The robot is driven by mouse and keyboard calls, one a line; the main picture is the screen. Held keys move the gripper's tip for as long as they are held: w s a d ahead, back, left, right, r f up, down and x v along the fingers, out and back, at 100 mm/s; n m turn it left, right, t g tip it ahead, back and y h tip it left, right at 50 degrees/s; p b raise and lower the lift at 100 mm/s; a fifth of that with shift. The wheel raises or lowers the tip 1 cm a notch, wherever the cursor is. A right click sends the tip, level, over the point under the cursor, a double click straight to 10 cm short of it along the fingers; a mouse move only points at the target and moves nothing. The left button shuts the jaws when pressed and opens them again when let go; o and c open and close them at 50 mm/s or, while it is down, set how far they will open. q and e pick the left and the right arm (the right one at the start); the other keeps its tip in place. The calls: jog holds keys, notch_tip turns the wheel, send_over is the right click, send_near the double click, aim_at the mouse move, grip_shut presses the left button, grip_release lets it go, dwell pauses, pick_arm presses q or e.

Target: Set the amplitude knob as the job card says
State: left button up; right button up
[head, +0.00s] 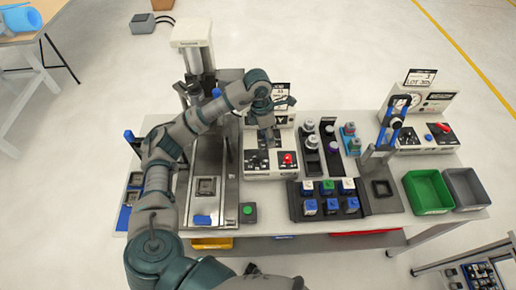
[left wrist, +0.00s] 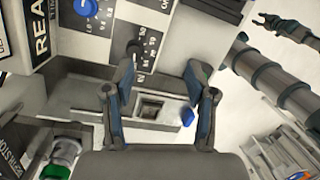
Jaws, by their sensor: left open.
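My left gripper (head: 268,133) is open and empty over the control panel (head: 258,172), its fingers pointing down. In the left wrist view its two fingers (left wrist: 161,75) are spread apart. A black knob (left wrist: 134,47) with a printed scale lies beyond the fingertips, nearer the left finger, and no contact shows. A blue knob (left wrist: 87,7) is farther up the panel. I cannot read which is the amplitude knob. A card (head: 281,91) stands behind the panel, partly hidden and too small to read fully. An arm's small dark gripper (left wrist: 268,20), seemingly my right, shows at top right; its jaws are unclear.
A red button (head: 288,159) is on the panel, close to my gripper. A green button (head: 248,211) sits at the front left. Another panel (head: 433,137) stands behind.

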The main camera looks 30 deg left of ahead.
pick_arm(q)
jog(key=a+r+y, duration=0.1)
jog(key=a+r, duration=0.1)
jog(key=a, duration=0.1)
jog(key=p, duration=0.1)
send_over(256, 156)
jog(key=a, duration=0.1)
jog(key=shift+n+y, duration=0.4)
notch_tip(256, 156, down, 12)
jog(key=shift+a+f, duration=0.1)
jog(key=f, duration=0.1)
jog(key=d+f, duration=0.1)
jog(key=f, duration=0.1)
jog(key=shift+d+f, duration=0.3)
jog(key=shift+f, duration=0.05)
jog(key=shift+d+f, duration=0.4)
jog(key=shift+f, duration=0.15)
jog(key=shift+a+f, duration=0.1)
jog(key=shift+a, duration=0.6)
jog(key=c, duration=0.3)
jog(key=shift+s+a, duration=0.1)
jog(key=shift+a, duration=0.15)
jog(key=c, duration=0.8)
jog(key=shift+d, duration=0.15)
grip_shut()
jog(key=shift+d, duration=0.4)
pick_arm(e)
jog(key=shift+s+d+r, duration=0.35)
jog(key=shift+s+d, duration=0.1)
jog(key=shift+s, duration=0.2)
